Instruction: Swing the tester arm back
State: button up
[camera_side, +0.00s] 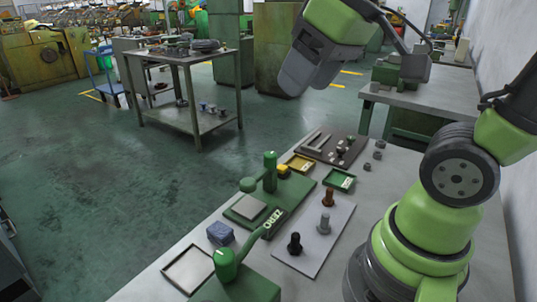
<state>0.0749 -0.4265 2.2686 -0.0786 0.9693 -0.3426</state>
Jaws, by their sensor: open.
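A green tester base plate (293,191) lies on the bench with an upright green post (270,173), a grey pad (249,207) and a strip marked "ZERO" (275,221). In front of it stands a green block (245,288) with a domed knob (226,266). A thin green arm (252,241) runs from the knob up and right towards the ZERO strip; I take it for the tester arm. I cannot tell whether its end touches the strip. My gripper (307,88) hangs high above the bench, well clear of the tester, open and empty.
A pale plate (318,250) holds three bolts, black, grey and brown. A blue block (220,233) and an empty framed tray (188,269) lie at the left. A yellow tray (300,162), a green tray (340,180) and a dark tray (347,155) lie behind.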

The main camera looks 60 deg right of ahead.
jog(key=w+d+f+n+g+h, duration=0.1)
jog(key=w+d+f+n+g, duration=0.2)
jog(key=w+d+n, duration=0.35)
jog(key=n+g, duration=0.2)
jog(key=n, duration=0.2)
send_near(270, 154)
jog(key=shift+m, duration=0.25)
notch_tip(270, 154, down, 9)
jog(key=shift+w+f, duration=0.1)
jog(key=shift+w, duration=0.05)
jog(key=shift+c, duration=0.4)
grip_shut()
